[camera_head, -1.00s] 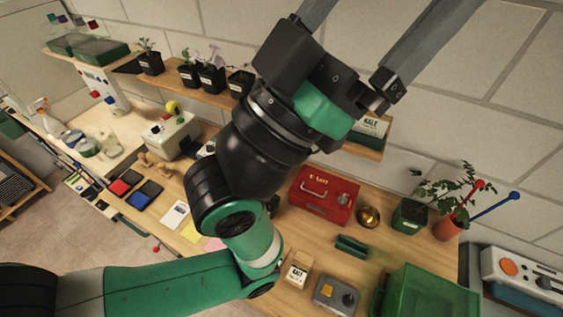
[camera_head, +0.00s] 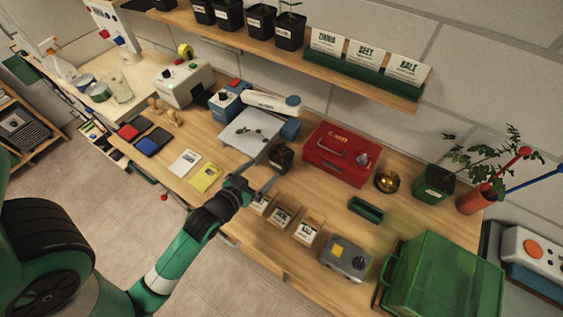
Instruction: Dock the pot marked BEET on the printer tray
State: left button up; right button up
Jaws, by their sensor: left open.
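My left gripper (camera_head: 275,163) is open over the middle of the bench, its fingers pointing away from me. A small dark pot (camera_head: 282,158) stands at the fingertips; I cannot tell whether it lies between them, and no marking on it is readable. Several black pots (camera_head: 260,21) with white labels stand on the wall shelf; their labels are too small to read, so I cannot pick out BEET among the pots. A pale boxy machine (camera_head: 183,82) with knobs, perhaps the printer, has a dark part (camera_head: 201,95) at its front, possibly the tray. My right gripper is not in view.
A red box (camera_head: 338,154), seed packets (camera_head: 307,232), grey box (camera_head: 345,258) and green bin (camera_head: 447,278) crowd the right. A card marked BEET (camera_head: 364,57) is on the shelf.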

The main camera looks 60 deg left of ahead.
aim_at(281, 155)
pick_arm(q)
jog(key=x, duration=0.6)
jog(key=shift+w+r, duration=0.1)
jog(key=shift+w, duration=0.05)
jog(key=shift+x, duration=2.8)
jog(key=shift+d, duration=0.15)
jog(key=shift+c, duration=0.3)
jog(key=c, duration=1.4)
jog(key=shift+r, duration=0.55)
jog(key=r, duration=0.1)
jog(key=r+p, duration=0.1)
jog(key=r, duration=0.1)
jog(key=shift+s+d, duration=0.2)
jog(key=shift+d, duration=0.05)
jog(key=s+d+r+p, duration=0.1)
jog(key=s+d+r, duration=0.3)
jog(key=d, duration=0.1)
jog(key=s+d+r, duration=0.4)
jog(key=s, duration=0.1)
jog(key=shift+s+d+r+p, duration=0.15)
jog(key=shift+d+r+p, duration=0.25)
